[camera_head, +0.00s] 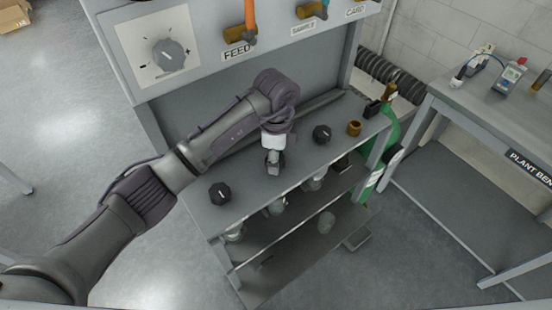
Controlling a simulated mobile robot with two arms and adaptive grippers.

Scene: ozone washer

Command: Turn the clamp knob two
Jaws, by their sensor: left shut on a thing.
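My left gripper (273,165) points down at the middle of the grey shelf top (298,158) and is shut on a clamp knob, which its fingers hide almost wholly. This place lies between two other black knobs. One black knob (220,193) with a pale mark stands on the shelf top to the left. The other black knob (322,132) stands to the right. Both are apart from the gripper. My right gripper is out of view.
A brass piece (354,128) sits right of the knobs. A green cylinder (390,138) stands beside the shelf. The plant bench (480,110) is at right. Jars hang below the shelf top.

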